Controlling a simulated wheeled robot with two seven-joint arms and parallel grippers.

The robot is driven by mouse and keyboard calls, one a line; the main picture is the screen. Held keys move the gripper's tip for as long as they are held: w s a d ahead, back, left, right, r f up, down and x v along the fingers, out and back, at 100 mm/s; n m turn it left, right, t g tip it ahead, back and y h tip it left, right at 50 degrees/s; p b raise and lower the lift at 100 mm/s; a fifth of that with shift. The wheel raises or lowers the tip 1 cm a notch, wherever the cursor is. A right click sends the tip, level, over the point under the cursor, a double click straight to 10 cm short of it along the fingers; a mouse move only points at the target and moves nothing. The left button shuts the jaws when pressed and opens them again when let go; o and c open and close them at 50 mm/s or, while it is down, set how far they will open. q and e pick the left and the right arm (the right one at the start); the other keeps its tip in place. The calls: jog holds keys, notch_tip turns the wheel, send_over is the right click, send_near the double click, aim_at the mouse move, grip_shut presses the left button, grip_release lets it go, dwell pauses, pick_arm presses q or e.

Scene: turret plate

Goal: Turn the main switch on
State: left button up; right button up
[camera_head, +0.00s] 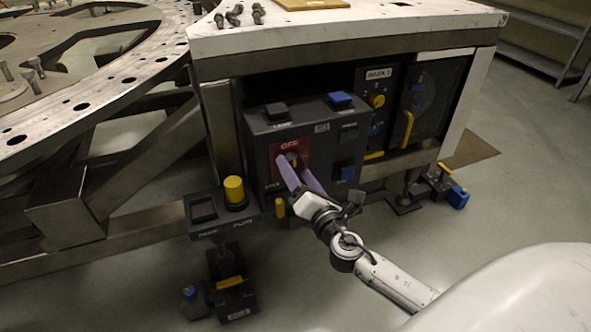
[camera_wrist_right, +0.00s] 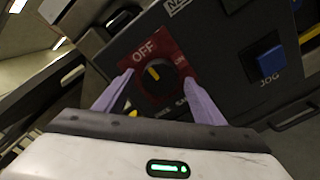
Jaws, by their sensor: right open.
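The main switch (camera_wrist_right: 157,76) is a round black knob with a yellow mark, set on a red plate (camera_wrist_right: 185,62) with the word OFF above it. The red plate sits on the front of a dark control box (camera_head: 323,147). In the head view the knob is mostly hidden behind my fingers. My right gripper (camera_head: 297,165) is in front of the knob, with its two purple fingers open. In the right wrist view the fingers (camera_wrist_right: 157,92) stand apart on either side of the knob's lower part; I cannot tell whether they touch it. My left gripper is not in view.
A yellow button (camera_head: 234,189) stands on a small panel left of the box. Blue (camera_head: 340,100) and black (camera_head: 276,112) buttons are on the box top. A yellow handle (camera_head: 407,129) is to the right. The white table top (camera_head: 340,32) overhangs the boxes. Open floor lies right.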

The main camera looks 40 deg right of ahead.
jog(key=shift+w+d, duration=0.1)
jog(key=shift+w, duration=0.5)
jog(key=c, duration=1.1)
jog(key=shift+o, duration=0.2)
